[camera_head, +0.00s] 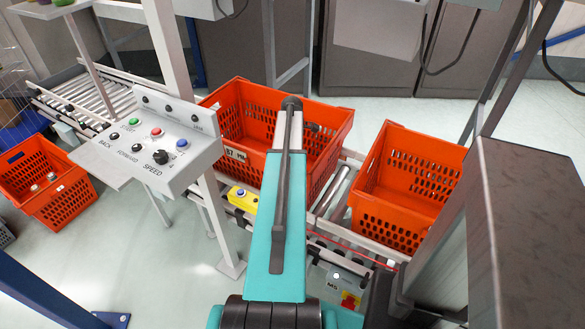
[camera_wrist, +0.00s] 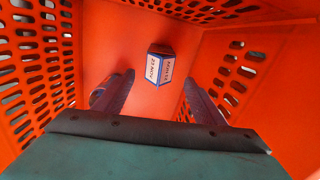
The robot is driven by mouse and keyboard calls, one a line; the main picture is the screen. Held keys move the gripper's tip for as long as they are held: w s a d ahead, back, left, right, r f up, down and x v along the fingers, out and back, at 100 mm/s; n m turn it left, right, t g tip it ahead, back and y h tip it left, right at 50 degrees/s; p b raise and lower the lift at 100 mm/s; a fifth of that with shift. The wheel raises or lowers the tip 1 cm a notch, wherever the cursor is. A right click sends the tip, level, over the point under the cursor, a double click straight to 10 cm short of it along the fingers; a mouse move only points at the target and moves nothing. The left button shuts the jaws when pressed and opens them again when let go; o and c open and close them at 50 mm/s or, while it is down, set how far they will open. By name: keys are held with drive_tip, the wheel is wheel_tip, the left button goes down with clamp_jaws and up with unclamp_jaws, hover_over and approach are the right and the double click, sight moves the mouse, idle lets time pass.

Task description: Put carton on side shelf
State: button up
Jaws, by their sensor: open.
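The carton (camera_wrist: 155,68), a small box with white and blue printed labels and a brown top, is on the floor of an orange tote (camera_wrist: 225,22) in the wrist view. My gripper (camera_wrist: 157,82) is open, its two dark fingers pointing into the tote with the carton ahead of and between their tips. It does not appear to touch the carton. In the head view my arm reaches over the middle orange tote (camera_head: 240,95); my gripper and the carton are hidden there. I cannot tell which surface is the side shelf.
A second orange tote (camera_head: 395,165) stands to the right on the roller conveyor (camera_head: 340,190). A control panel (camera_head: 180,135) stands left of my arm, and a tall grey cabinet (camera_head: 520,220) is close at right.

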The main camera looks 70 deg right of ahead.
drive_tip(key=shift+r, duration=2.8)
drive_tip(key=shift+o, duration=0.4)
drive_tip(key=shift+m, duration=0.3)
